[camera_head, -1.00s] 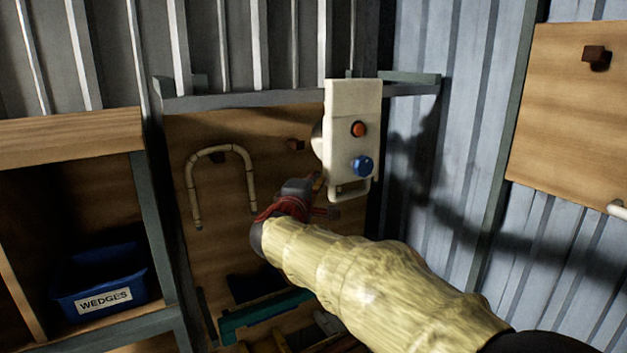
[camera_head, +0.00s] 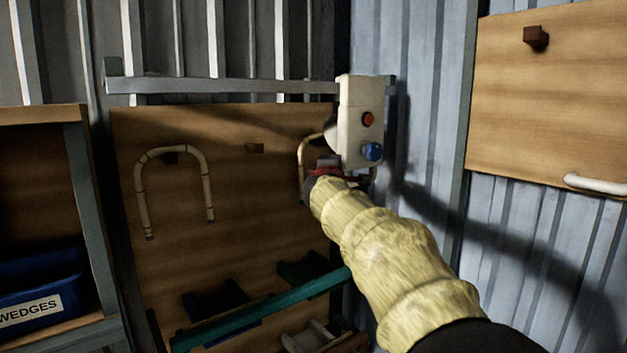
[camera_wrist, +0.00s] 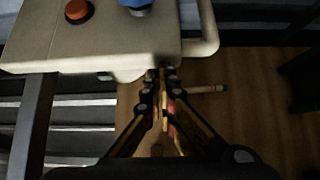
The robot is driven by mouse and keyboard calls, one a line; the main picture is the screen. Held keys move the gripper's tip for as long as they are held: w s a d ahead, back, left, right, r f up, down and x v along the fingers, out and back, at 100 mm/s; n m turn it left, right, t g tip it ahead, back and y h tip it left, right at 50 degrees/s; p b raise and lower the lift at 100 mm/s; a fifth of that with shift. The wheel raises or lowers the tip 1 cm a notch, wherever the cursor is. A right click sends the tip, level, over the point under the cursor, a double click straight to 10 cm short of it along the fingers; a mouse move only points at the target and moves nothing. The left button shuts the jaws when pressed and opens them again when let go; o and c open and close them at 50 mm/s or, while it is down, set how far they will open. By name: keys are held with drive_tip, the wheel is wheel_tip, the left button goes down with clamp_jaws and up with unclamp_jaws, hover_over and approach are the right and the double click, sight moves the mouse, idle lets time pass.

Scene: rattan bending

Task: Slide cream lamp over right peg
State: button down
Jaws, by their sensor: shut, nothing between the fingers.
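The cream lamp (camera_head: 352,125) is a pale box with an orange button, a blue knob and a small handle at its bottom. It is upright in front of the right end of the board's top rail. I cannot tell what bears it. My gripper (camera_head: 328,167) is at its lower left edge in the head view. In the wrist view my gripper (camera_wrist: 161,74) has its fingers together, empty, at the lower edge of the lamp (camera_wrist: 100,40), left of its handle. I cannot tell whether they touch.
A bent rattan hoop (camera_head: 207,185) hangs at the left of the board. Another hoop (camera_head: 301,160) shows partly behind the lamp. A green bar (camera_head: 265,308) crosses below. A blue wedges bin (camera_head: 40,280) stands left. A right-hand board (camera_head: 560,100) carries a peg (camera_head: 536,37).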

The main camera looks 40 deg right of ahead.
drive_tip(key=d, duration=0.3)
drive_tip(key=shift+d+b, duration=0.35)
drive_tip(key=shift+w+a, duration=0.1)
drive_tip(key=shift+a, duration=0.1)
drive_tip(key=b, duration=0.3)
approach(343, 161)
drive_tip(key=a, duration=0.4)
